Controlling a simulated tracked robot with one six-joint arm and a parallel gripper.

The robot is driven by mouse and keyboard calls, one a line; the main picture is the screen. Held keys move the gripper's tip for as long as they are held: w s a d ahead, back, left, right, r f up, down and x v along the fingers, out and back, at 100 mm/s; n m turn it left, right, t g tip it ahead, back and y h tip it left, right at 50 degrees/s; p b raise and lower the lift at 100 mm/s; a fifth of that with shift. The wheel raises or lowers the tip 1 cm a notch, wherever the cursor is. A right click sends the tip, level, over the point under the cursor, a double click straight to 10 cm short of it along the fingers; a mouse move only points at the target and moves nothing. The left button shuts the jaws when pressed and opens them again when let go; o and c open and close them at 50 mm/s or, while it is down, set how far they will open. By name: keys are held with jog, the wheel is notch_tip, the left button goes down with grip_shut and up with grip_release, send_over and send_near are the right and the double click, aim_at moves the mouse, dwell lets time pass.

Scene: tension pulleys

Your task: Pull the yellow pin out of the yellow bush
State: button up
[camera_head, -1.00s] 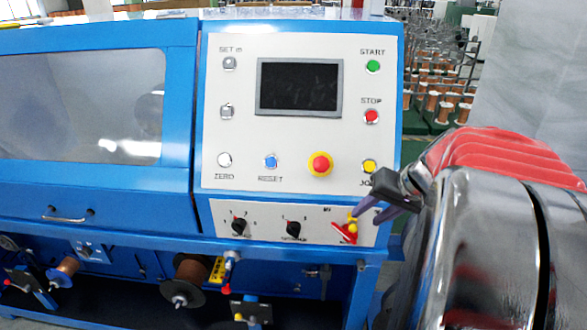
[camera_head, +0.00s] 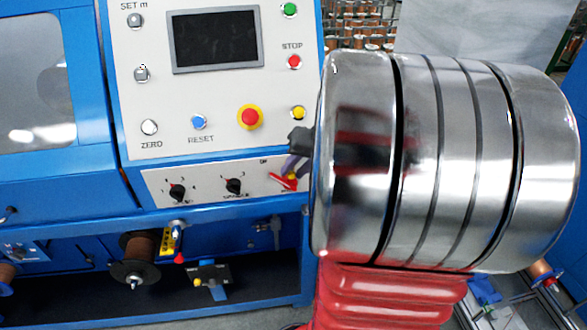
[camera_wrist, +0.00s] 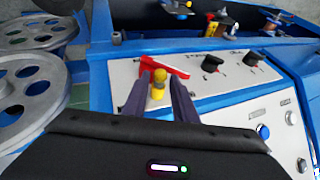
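The yellow pin (camera_wrist: 160,75) and the yellow bush (camera_wrist: 157,93) show in the wrist view as two small yellow parts close together beside a red lever (camera_wrist: 167,67) on the white switch panel. I cannot clearly tell where the pin ends and the bush begins. My gripper (camera_wrist: 158,80) has one dark finger on each side of the yellow parts, with a narrow gap to each finger. It looks open, and no grip is visible. In the head view my gripper (camera_head: 293,167) is at the red lever (camera_head: 284,181), partly behind my shiny arm, and the yellow parts are mostly hidden.
Black rotary knobs (camera_head: 233,186) sit left of the lever in the head view. Above are a yellow button (camera_head: 298,113) and a red emergency stop (camera_head: 250,117). A blue frame edge (camera_head: 225,217) runs below. Grey spoked wheels (camera_wrist: 32,100) stand left in the wrist view.

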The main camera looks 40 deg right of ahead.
grip_shut()
jog(key=shift+s+a, duration=0.65)
jog(key=shift+s, duration=0.35)
jog(key=shift+s+a, duration=0.65)
jog(key=shift+s, duration=0.3)
dwell(1.8)
jog(key=shift+s+a, duration=0.55)
jog(key=shift+s, duration=0.25)
jog(key=shift+s+a, duration=0.5)
jog(key=shift+s, duration=0.25)
jog(key=shift+s, duration=0.1)
